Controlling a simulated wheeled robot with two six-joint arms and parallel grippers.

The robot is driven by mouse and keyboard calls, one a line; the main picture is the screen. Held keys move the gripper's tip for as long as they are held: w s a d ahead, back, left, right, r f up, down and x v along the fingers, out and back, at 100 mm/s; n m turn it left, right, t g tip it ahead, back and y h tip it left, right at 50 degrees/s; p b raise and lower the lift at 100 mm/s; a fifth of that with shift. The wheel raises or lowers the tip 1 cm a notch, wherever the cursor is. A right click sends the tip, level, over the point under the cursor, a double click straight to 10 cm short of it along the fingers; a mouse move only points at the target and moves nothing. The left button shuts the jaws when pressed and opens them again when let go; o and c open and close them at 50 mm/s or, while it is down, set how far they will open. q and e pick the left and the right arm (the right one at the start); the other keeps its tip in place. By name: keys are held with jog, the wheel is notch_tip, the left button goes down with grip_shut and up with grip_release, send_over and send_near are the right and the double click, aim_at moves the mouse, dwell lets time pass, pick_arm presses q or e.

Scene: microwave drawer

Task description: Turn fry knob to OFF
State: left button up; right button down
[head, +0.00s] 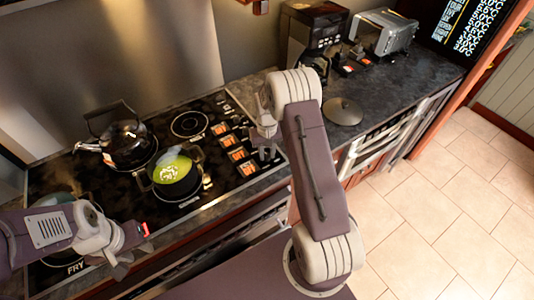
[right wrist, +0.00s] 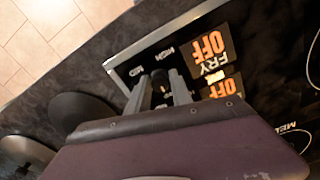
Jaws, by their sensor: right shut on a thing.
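The stove's control panel (head: 238,150) lies right of the burners, with a column of orange-lit labels. My right gripper (head: 267,153) points down at the panel's right side. In the right wrist view my right gripper (right wrist: 160,92) is shut on a dark knob (right wrist: 160,86), the fry knob, beside a label (right wrist: 210,50) that reads "FRY OFF". The fingers hide most of the knob. Another label (right wrist: 226,87) beside it also shows "OFF". My left gripper (head: 122,260) hangs over the front left of the stove, clear of the panel; its finger gap is unclear.
A dark kettle (head: 126,143) and a pot with yellow-green contents (head: 175,173) stand on the burners. A pot lid (head: 342,111), a coffee maker (head: 313,35) and a toaster (head: 382,33) are on the counter to the right. Tiled floor is open at right.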

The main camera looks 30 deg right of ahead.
aim_at(267, 154)
jog(key=shift+w+r, duration=0.1)
jog(key=shift+w, duration=0.1)
dwell(0.4)
jog(key=c, duration=1.2)
grip_release()
jog(key=shift+o, duration=0.3)
notch_tip(267, 154, up, 9)
jog(key=b, duration=0.1)
